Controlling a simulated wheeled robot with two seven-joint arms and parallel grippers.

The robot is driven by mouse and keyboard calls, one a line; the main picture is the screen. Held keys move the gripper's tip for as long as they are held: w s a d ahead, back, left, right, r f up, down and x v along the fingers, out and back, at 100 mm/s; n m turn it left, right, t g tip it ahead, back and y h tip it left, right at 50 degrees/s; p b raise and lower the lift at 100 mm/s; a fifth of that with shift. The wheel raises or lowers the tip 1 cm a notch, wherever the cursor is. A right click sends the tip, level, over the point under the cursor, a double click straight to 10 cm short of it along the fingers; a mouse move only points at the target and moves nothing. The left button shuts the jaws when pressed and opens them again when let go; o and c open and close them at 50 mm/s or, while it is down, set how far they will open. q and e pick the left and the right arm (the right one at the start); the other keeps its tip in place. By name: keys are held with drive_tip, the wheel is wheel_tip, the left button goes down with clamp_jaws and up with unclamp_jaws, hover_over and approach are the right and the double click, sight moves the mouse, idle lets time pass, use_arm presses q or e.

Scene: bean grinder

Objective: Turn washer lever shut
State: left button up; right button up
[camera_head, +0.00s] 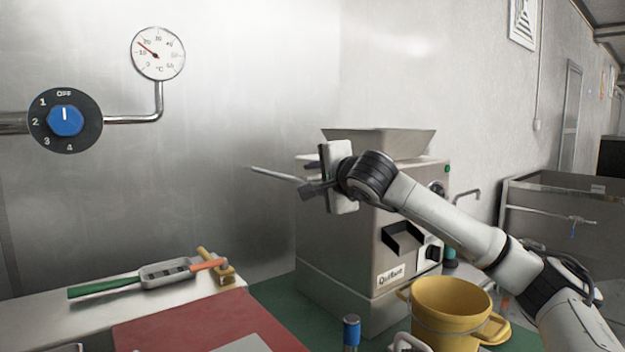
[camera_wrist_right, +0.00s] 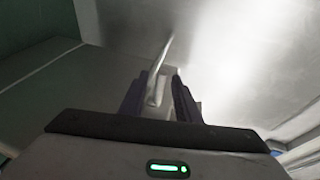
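A thin pale metal lever (camera_head: 275,173) sticks out to the left from behind my right gripper, beside the grinder (camera_head: 345,245). My right gripper (camera_head: 308,188) is at the grinder's upper left side, with its fingers pointing left around the lever's near part. In the right wrist view the lever (camera_wrist_right: 164,62) runs up between the two dark fingers of my right gripper (camera_wrist_right: 160,92). The fingers stand apart, with a gap showing on the right of the lever. Whether the left finger touches it is unclear. The lever's mount is hidden. My left gripper is not in view.
A yellow bucket (camera_head: 450,308) stands in front of the grinder, below my right arm. A blue-topped object (camera_head: 351,332) is at the front edge. A green-handled tool (camera_head: 105,289) lies on the counter at left. A blue dial (camera_head: 65,120) and gauge (camera_head: 158,53) are on the wall.

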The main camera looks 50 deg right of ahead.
drive_tip(key=shift+s+a, duration=0.15)
drive_tip(key=shift+s, duration=0.05)
drive_tip(key=b+v, duration=0.3)
drive_tip(key=v, duration=0.6)
drive_tip(key=shift+s+a, duration=0.2)
drive_tip(key=shift+s, duration=0.15)
drive_tip(key=shift+r, duration=0.1)
